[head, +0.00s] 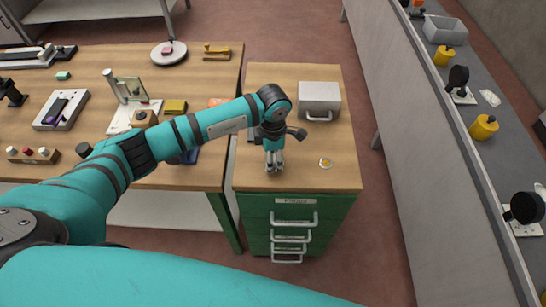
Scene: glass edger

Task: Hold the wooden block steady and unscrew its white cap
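A long low wooden block (34,157) lies at the far left of the wooden workbench, near its front edge. Small caps in white and red tones stand in a row on top of it; they are too small to tell exactly which is plain white. My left gripper (274,167) points down over the wooden top of the green drawer cabinet, far to the right of the block. Its fingers look close together, and I see nothing clear between them. My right gripper is not in view.
The green cabinet (295,213) carries a grey metal box (319,100) and a small yellow-and-white ring (326,162). The workbench (205,150) holds a white device (61,110), a glass piece (131,89) and other items.

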